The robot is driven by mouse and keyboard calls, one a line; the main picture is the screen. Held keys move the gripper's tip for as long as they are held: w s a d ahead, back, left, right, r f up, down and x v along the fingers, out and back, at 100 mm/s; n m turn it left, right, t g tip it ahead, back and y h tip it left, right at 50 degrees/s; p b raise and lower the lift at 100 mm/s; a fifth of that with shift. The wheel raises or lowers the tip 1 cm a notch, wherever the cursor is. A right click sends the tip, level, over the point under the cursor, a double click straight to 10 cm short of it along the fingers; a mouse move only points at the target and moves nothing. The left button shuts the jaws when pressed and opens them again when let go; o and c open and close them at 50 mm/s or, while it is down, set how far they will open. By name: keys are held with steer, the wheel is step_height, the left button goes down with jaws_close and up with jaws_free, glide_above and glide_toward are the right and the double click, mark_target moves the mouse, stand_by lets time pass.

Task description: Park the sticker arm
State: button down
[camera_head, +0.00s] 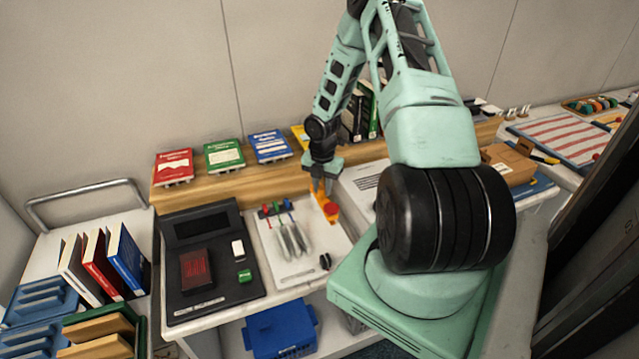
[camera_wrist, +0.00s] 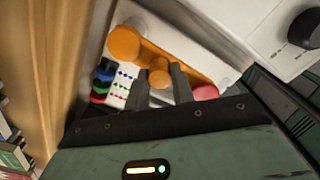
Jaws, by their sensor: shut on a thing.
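The sticker arm (camera_head: 323,200) is an orange bar with a red round end, standing over a white panel (camera_head: 300,265). In the wrist view the orange arm (camera_wrist: 184,67) runs diagonally, with a large round orange end at upper left and a pinkish-red end at lower right. My gripper (camera_head: 318,184) reaches down to it from above. In the wrist view my gripper (camera_wrist: 160,80) is shut on a small orange knob of the arm, one dark finger on each side. The arm's underside and its contact with the panel are hidden.
Coloured knobs (camera_head: 275,208) and silver paddle shapes lie on the panel left of the arm. A black device (camera_head: 208,262) stands further left. A white box (camera_head: 361,190) is close on the right. Several books (camera_head: 174,167) line the wooden ledge behind.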

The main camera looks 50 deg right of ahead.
mark_target(323, 188)
steer(key=shift+d+n, duration=0.15)
steer(key=shift+n, duration=0.15)
steer(key=c, duration=1.2)
jaws_free()
steer(key=shift+s, duration=0.1)
step_height(323, 188, up, 18)
steer(key=b, duration=0.2)
steer(key=shift+f, duration=0.25)
steer(key=a+r+m+b, duration=0.1)
steer(key=a+m+b, duration=0.35)
steer(key=a, duration=2.35)
steer(key=s+a+m+b, duration=0.3)
steer(key=s+a+m, duration=0.5)
steer(key=s+a, duration=1.1)
steer(key=shift+f+y, duration=0.3)
steer(key=shift+f, duration=0.15)
